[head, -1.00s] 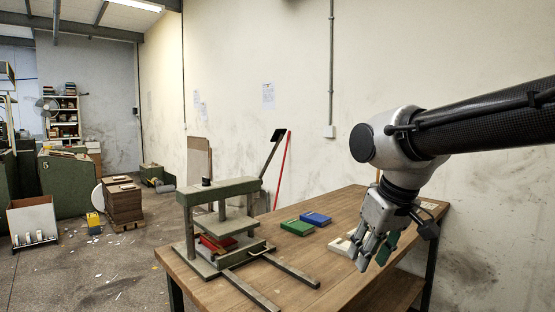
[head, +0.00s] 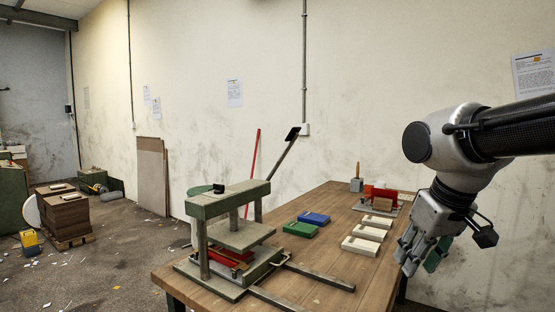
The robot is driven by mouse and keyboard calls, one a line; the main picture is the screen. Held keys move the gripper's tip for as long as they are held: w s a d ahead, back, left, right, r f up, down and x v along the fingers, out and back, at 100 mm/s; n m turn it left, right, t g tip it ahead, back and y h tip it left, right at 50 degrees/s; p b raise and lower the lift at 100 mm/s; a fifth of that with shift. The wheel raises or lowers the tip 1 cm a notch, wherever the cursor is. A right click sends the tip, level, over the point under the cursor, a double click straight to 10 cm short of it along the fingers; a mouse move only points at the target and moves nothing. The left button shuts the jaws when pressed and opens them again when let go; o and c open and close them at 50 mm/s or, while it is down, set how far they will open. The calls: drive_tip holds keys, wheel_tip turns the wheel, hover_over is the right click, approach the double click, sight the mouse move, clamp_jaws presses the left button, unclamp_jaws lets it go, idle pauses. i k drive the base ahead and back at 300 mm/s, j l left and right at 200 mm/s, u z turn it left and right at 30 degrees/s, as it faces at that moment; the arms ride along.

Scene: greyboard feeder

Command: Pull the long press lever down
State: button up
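The green-grey press (head: 228,202) stands on the near left part of the wooden table. Its long lever (head: 283,154), a thin dark bar with a black grip at the top, slants up and to the right from behind the press's top beam. The lever's lower end is hidden by the press. A red and wooden-coloured piece lies under the press plate. My gripper (head: 420,260) hangs at the right, fingers pointing down and apart, with nothing seen between them. It is well to the right of the press and lever, not touching either.
The table (head: 325,255) also bears a green block (head: 300,229), a blue block (head: 314,218), several pale blocks (head: 361,246) and a red fixture (head: 382,195). Two metal rails reach from the press across the table. A red bar (head: 252,165) slants behind the press.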

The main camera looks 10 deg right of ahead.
sight(293, 136)
drive_tip(key=j+z, duration=0.3)
drive_tip(key=j, duration=0.4)
drive_tip(key=j+z, duration=0.25)
drive_tip(key=j, duration=0.45)
